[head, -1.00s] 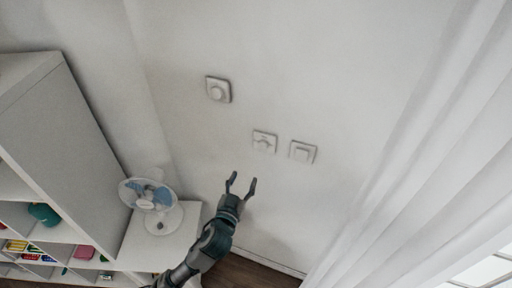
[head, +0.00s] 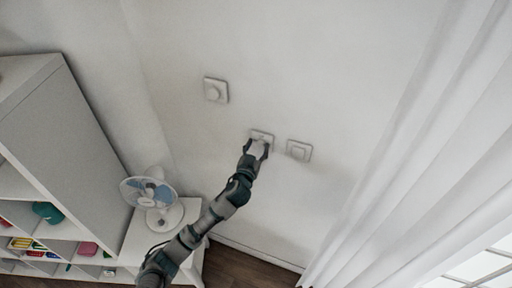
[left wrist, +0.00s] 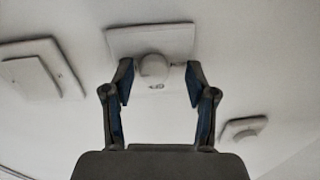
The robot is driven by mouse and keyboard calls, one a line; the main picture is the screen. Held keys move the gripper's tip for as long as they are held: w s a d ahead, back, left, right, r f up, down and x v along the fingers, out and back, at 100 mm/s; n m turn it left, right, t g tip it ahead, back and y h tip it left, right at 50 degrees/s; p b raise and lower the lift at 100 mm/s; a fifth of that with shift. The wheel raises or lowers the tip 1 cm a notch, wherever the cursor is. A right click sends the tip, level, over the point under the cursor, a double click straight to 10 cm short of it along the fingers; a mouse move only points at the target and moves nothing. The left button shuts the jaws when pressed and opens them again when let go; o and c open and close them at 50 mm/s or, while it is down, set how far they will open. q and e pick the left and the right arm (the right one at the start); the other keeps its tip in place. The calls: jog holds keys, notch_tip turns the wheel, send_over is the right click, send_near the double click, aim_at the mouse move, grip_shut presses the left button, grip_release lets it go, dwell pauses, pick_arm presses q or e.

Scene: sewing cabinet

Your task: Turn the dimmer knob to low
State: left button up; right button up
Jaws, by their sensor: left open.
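The middle wall plate (head: 262,134) is white and square, and my left gripper (head: 257,146) is at it in the head view. In the left wrist view the plate (left wrist: 128,40) carries a round pale knob (left wrist: 153,68), which looks like the dimmer knob. My left gripper (left wrist: 158,72) is open, with one finger on each side of the knob. The left finger in that view looks closer to it than the right. I cannot tell whether either touches. The knob is mostly hidden by my gripper in the head view. My right gripper is not in view.
A square rocker switch (head: 299,151) is just right. Another plate with a round knob (head: 215,90) is up to the left. A fan (head: 150,190) stands on a low white cabinet beside shelves. A white curtain (head: 420,150) hangs at the right.

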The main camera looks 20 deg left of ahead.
pick_arm(q)
jog(key=shift+d+r, duration=0.1)
jog(key=shift+d, duration=0.65)
jog(key=c, duration=0.7)
jog(key=shift+s, duration=0.1)
grip_shut()
jog(key=shift+a, duration=0.6)
jog(key=shift+m, duration=0.3)
jog(key=shift+d, duration=0.25)
jog(key=shift+f+m, duration=0.2)
jog(key=shift+m, duration=0.1)
jog(key=o, duration=0.7)
grip_release()
jog(key=shift+a, duration=0.15)
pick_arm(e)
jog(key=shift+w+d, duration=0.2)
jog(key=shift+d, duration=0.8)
